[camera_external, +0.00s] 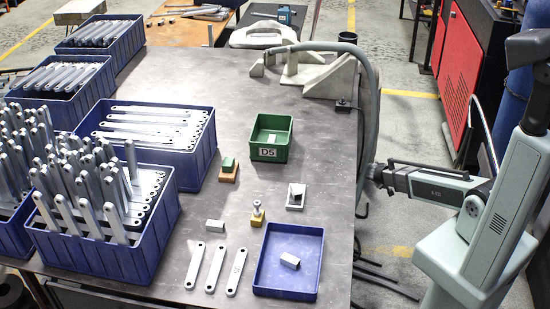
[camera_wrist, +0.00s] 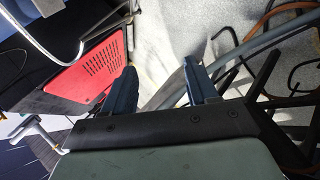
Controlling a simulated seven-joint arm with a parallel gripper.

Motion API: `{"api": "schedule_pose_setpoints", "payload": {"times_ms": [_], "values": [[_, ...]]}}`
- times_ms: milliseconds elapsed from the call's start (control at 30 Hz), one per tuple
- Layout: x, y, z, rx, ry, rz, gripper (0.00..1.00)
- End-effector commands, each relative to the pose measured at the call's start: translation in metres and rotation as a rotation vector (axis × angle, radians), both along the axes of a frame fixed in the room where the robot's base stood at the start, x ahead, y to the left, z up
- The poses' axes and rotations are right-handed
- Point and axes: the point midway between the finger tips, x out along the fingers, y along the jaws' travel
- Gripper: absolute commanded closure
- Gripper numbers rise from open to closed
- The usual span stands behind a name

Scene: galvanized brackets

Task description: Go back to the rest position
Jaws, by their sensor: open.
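My gripper (camera_external: 374,173) is at the right edge of the table in the external view, held away from the parts and pointing left. In the wrist view, my gripper (camera_wrist: 162,82) shows two dark fingers spread apart with nothing between them. On the table, a green bin (camera_external: 283,154) marked D5 holds a small light piece. Three flat brackets (camera_external: 215,267) lie left of the tray.
Blue crates (camera_external: 196,163) full of metal brackets fill the table's left side. Small blocks (camera_external: 216,226) stand mid-table. A hose (camera_external: 375,90) and cables (camera_external: 385,275) run close to my gripper. A red cabinet (camera_external: 460,70) stands at the back right.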

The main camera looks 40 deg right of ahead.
Motion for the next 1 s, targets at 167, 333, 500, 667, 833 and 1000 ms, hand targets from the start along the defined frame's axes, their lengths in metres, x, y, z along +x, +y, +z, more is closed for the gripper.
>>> {"api": "schedule_pose_setpoints", "payload": {"times_ms": [167,333,500,667,833,1000], "values": [[-0.085,0.051,-0.058,0.174,0.179,-0.029,0.42],[-0.163,0.100,-0.098,0.344,0.341,-0.055,0.42],[-0.242,0.148,-0.122,0.518,0.499,-0.080,0.42],[-0.306,0.189,-0.131,0.671,0.624,-0.102,0.42],[-0.349,0.217,-0.131,0.784,0.704,-0.119,0.42],[-0.358,0.222,-0.131,0.809,0.720,-0.121,0.42]]}}
